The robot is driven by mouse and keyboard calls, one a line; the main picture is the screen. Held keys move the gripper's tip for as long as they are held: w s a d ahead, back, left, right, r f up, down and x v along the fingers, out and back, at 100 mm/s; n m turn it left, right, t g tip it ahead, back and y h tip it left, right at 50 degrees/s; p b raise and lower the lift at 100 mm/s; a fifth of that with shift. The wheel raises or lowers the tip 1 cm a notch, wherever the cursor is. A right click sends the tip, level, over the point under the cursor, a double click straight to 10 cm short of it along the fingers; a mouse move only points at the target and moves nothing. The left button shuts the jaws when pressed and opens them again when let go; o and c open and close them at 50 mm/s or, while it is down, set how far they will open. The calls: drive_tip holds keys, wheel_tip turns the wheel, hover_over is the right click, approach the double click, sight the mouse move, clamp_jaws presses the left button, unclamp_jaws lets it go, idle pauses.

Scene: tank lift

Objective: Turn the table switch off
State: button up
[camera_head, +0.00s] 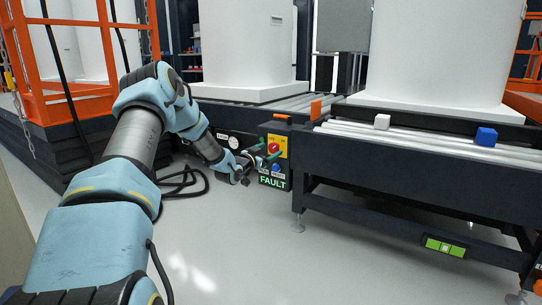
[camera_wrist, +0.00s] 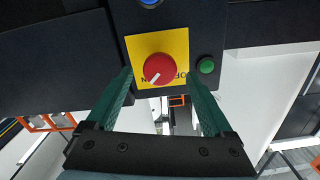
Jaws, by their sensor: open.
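The table switch is a red round knob (camera_wrist: 160,68) with a white pointer mark, on a yellow plate (camera_wrist: 134,50). In the wrist view the pointer slants down and left, toward lettering partly covered by the knob and a finger. The knob (camera_head: 274,147) also shows in the head view, on the dark control box of the conveyor table. My gripper (camera_wrist: 160,80) is open, with its teal fingers on either side of the knob's lower part. I cannot tell whether they touch it. In the head view my gripper (camera_head: 266,153) is at the box's front.
A green button (camera_wrist: 206,65) sits right of the plate in the wrist view. A blue button (camera_head: 276,168) and a lit FAULT sign (camera_head: 272,182) are below the knob. White and blue cubes (camera_head: 486,136) lie on the right table. Floor in front is clear.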

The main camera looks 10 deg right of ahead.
drive_tip(key=shift+x, duration=0.9)
clamp_jaws()
